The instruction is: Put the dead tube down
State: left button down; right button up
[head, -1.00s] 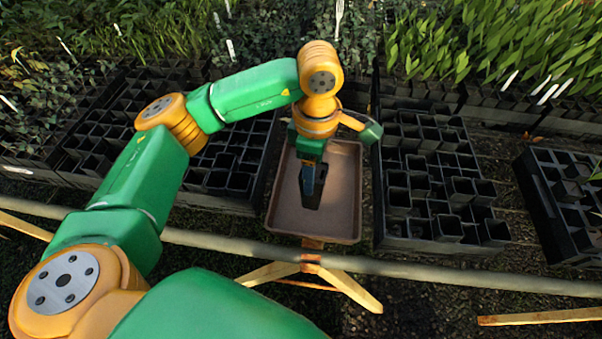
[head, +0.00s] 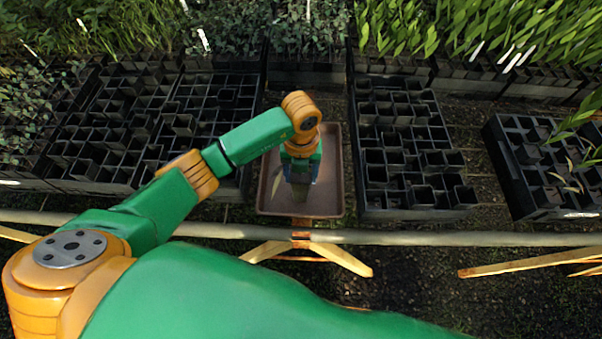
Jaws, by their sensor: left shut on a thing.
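The brown tray (head: 333,203) lies at the middle of the head view, between the black racks. My left gripper (head: 301,178) is over the tray, pointing down. It is shut on a dark tube (head: 301,192), taken to be the dead tube, whose lower part shows below the fingers. The gripper and wrist hide the rest of it. A pale, dry leaf (head: 277,186) shows just left of the tube. I cannot tell whether the tube touches the tray floor. My right gripper is not in view.
Black racks of mostly empty cells stand left (head: 130,125) and right (head: 405,150) of the tray. Another rack (head: 535,180) with a sparse plant is at far right. Leafy seedlings line the back. A grey rail (head: 420,238) runs along the front.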

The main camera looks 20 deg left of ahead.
pick_arm(q)
jog(key=shift+f, duration=0.95)
jog(key=shift+c, duration=0.7)
grip_release()
jog(key=shift+r, duration=0.35)
notch_tip(320, 180, up, 12)
jog(key=shift+b, duration=0.35)
jog(key=shift+f, duration=0.2)
